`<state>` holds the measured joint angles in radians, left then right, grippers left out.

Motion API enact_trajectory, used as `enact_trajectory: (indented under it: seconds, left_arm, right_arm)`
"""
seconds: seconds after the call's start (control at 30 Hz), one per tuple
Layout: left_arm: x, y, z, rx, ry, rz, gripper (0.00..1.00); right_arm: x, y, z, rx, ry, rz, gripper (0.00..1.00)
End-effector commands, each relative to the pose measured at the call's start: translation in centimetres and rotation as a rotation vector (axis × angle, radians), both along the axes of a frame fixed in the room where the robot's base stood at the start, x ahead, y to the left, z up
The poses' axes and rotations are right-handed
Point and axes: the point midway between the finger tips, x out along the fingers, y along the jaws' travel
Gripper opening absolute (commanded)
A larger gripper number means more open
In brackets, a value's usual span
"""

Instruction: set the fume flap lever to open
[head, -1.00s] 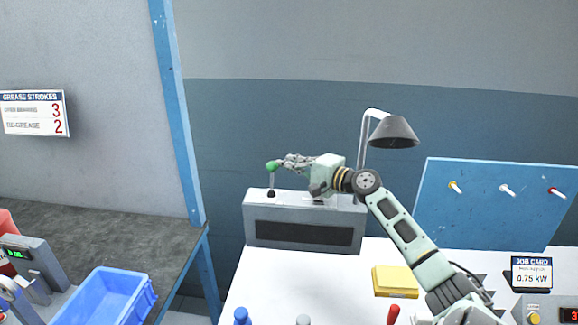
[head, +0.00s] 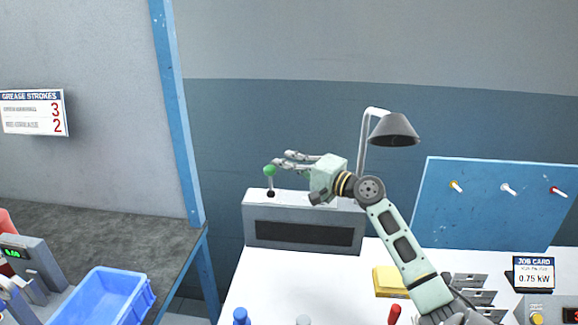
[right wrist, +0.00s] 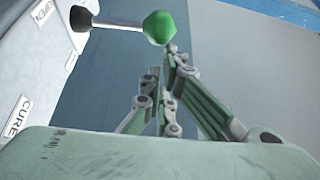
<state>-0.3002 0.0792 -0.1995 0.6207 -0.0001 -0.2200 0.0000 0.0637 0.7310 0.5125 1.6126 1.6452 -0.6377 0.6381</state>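The lever, with a green knob (head: 270,170) on a thin stem, rises nearly upright from the left end of a grey box (head: 305,235) at the back of the bench. In the right wrist view the knob (right wrist: 159,27) is just beyond my fingertips, and the stem meets the box near an OPEN label (right wrist: 42,10). A CURE label (right wrist: 17,117) is lower on the same face. My right gripper (head: 282,159) is beside the knob on its right, fingers spread and holding nothing. Whether a finger touches the knob is unclear. My left gripper is out of view.
A desk lamp (head: 394,130) stands behind my right arm. A blue pegboard (head: 490,210) with several pegs is at the right. A yellow block (head: 389,281), a red-handled tool (head: 394,313) and a job card (head: 534,273) are nearer. A blue bin (head: 105,298) is lower left.

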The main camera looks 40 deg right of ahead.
Motion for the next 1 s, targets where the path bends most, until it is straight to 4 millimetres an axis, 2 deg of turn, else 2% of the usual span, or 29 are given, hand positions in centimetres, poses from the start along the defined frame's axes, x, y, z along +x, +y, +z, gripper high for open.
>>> enact_trajectory:
  seconds: [0.07,0.3,1.0]
  left_arm:
    - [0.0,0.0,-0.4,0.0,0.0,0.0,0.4]
    - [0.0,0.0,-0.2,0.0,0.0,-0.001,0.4]
    - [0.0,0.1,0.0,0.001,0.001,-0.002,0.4]
  right_arm:
    - [-0.3,0.5,0.0,-0.02,-0.014,0.002,0.0]
    - [-0.9,1.2,0.4,-0.016,-0.01,0.002,0.0]
    - [-1.1,1.4,0.4,-0.016,-0.01,0.001,0.0]
